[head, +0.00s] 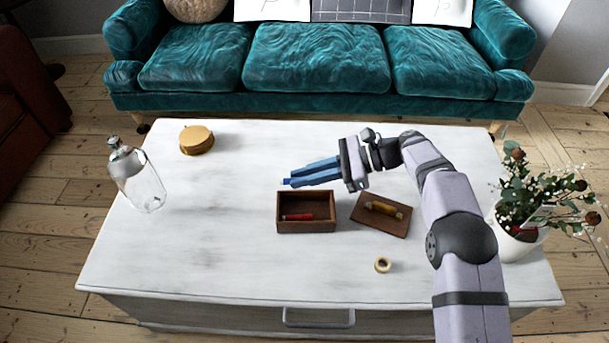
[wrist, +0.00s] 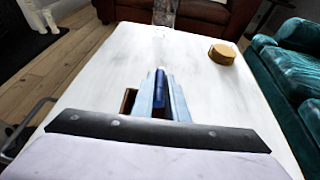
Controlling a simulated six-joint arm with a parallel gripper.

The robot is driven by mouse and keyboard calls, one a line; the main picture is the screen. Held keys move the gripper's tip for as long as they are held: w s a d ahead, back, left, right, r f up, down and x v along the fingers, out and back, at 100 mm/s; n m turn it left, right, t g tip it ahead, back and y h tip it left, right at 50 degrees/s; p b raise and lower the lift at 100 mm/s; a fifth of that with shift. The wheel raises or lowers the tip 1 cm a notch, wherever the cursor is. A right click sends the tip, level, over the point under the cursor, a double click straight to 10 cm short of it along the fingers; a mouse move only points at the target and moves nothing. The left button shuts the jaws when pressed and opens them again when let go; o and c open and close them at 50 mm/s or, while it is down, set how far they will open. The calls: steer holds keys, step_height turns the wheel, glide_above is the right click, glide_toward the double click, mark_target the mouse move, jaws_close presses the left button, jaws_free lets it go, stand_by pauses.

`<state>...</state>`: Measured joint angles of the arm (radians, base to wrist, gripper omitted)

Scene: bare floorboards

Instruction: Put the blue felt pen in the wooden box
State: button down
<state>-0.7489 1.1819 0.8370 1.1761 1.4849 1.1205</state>
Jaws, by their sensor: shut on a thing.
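The blue felt pen (wrist: 160,88) is held between the two blue fingers of my gripper (wrist: 162,95) in the wrist view. In the head view its dark blue end (head: 287,182) sticks out at the fingertips of my gripper (head: 312,173); the rest is hidden by the fingers. The open wooden box (head: 307,227) stands on the table, with a red pen-like thing (head: 298,217) lying inside. My gripper is above the table, just behind the box in the head view. Only a corner of the box (wrist: 127,104) shows in the wrist view, left of the fingers.
A brown wooden board (head: 366,219) with a yellow-orange piece (head: 384,209) on it lies right of the box. A small ring (head: 383,265) lies in front. A round tan box (head: 196,140) and glass bottle (head: 142,185) stand left; a potted plant (head: 517,243) stands right.

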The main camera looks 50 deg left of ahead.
steer(key=shift+r+p, duration=0.1)
steer(key=shift+p, duration=0.3)
steer(key=shift+f+b, duration=1.1)
steer(key=shift+f, duration=1.25)
steer(key=shift+f+b, duration=1.3)
steer(key=shift+f, duration=0.95)
steer(key=c, duration=1.7)
jaws_free()
steer(key=shift+o, duration=0.2)
steer(key=shift+r, duration=0.15)
steer(key=shift+r+p, duration=3)
steer(key=shift+r, duration=0.9)
